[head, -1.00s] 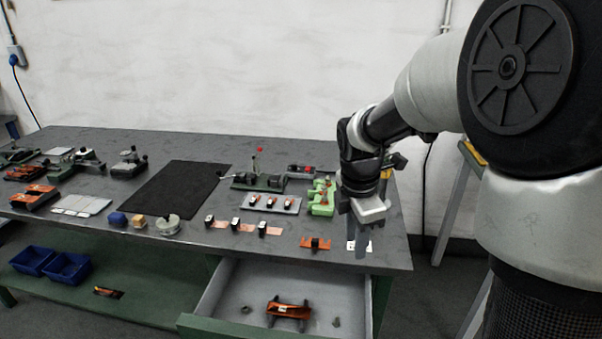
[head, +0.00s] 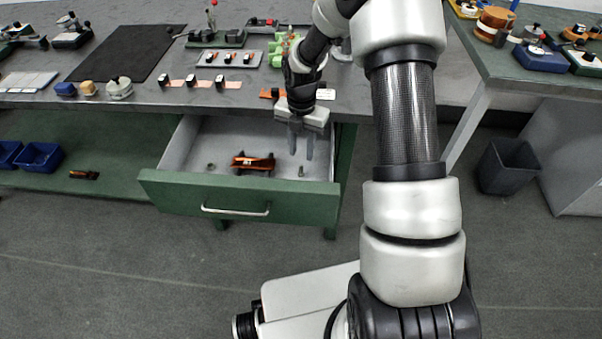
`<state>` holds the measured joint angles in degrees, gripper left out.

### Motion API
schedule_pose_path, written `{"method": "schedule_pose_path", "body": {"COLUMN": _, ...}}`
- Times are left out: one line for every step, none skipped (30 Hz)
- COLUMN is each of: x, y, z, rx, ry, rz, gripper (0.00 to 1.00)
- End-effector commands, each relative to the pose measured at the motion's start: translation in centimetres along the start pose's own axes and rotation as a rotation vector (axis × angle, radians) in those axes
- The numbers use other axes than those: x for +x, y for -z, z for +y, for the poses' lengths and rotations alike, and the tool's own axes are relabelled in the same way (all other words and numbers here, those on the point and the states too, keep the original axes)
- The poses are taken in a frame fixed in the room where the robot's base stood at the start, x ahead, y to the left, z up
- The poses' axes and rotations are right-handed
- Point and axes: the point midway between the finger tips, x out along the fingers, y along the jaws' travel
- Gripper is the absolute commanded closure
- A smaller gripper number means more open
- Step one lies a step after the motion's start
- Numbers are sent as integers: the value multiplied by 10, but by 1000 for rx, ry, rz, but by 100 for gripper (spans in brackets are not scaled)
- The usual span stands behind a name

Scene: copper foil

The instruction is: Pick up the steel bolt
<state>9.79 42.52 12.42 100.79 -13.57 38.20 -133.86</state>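A small grey metal piece, which looks like the steel bolt (head: 301,171), stands in the right part of the open drawer (head: 165,183). Another small grey piece (head: 211,166), perhaps a nut, lies at the drawer's left; both are too small to make out well. My gripper (head: 301,156) points down over the drawer's right part, in line with the bolt in this view. Its two fingers are apart with nothing seen between them. The height of the fingertips above the bolt is hard to tell.
An orange and black tool (head: 252,163) lies in the drawer, left of the bolt. The workbench edge (head: 230,108) is behind the drawer, with several clamps and fixtures on top. Blue bins (head: 40,157) stand on the lower shelf. A dark waste bin (head: 508,167) stands at the right.

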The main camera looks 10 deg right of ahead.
Motion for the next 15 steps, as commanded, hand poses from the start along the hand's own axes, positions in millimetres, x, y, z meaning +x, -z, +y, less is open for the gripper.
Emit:
{"method": "schedule_pose_path", "body": {"x": 9, "y": 0, "z": 0, "rx": 0, "ry": 0, "rz": 1, "gripper": 69}}
{"method": "schedule_pose_path", "body": {"x": 11, "y": 0, "z": 0, "rx": 0, "ry": 0, "rz": 0, "gripper": 69}}
{"method": "schedule_pose_path", "body": {"x": 14, "y": 0, "z": 0, "rx": 1, "ry": 0, "rz": 0, "gripper": 69}}
{"method": "schedule_pose_path", "body": {"x": 15, "y": 0, "z": 0, "rx": 1, "ry": 0, "rz": 0, "gripper": 69}}
{"method": "schedule_pose_path", "body": {"x": 16, "y": 0, "z": 0, "rx": 1, "ry": 0, "rz": -1, "gripper": 69}}
{"method": "schedule_pose_path", "body": {"x": 17, "y": 0, "z": 0, "rx": 1, "ry": 0, "rz": -1, "gripper": 69}}
{"method": "schedule_pose_path", "body": {"x": 18, "y": 0, "z": 0, "rx": 1, "ry": 0, "rz": -1, "gripper": 69}}
{"method": "schedule_pose_path", "body": {"x": 20, "y": 0, "z": 0, "rx": 1, "ry": 0, "rz": -1, "gripper": 69}}
{"method": "schedule_pose_path", "body": {"x": 23, "y": 1, "z": 0, "rx": 0, "ry": 0, "rz": 0, "gripper": 69}}
{"method": "schedule_pose_path", "body": {"x": 26, "y": 1, "z": 0, "rx": 0, "ry": 0, "rz": 0, "gripper": 69}}
{"method": "schedule_pose_path", "body": {"x": 30, "y": 2, "z": 0, "rx": -1, "ry": 1, "rz": 0, "gripper": 69}}
{"method": "schedule_pose_path", "body": {"x": 36, "y": 3, "z": 0, "rx": 0, "ry": 1, "rz": 1, "gripper": 69}}
{"method": "schedule_pose_path", "body": {"x": 41, "y": 3, "z": -1, "rx": 0, "ry": 2, "rz": 1, "gripper": 69}}
{"method": "schedule_pose_path", "body": {"x": 46, "y": 4, "z": -1, "rx": 1, "ry": 2, "rz": 1, "gripper": 69}}
{"method": "schedule_pose_path", "body": {"x": 52, "y": 5, "z": -1, "rx": 0, "ry": 1, "rz": 0, "gripper": 69}}
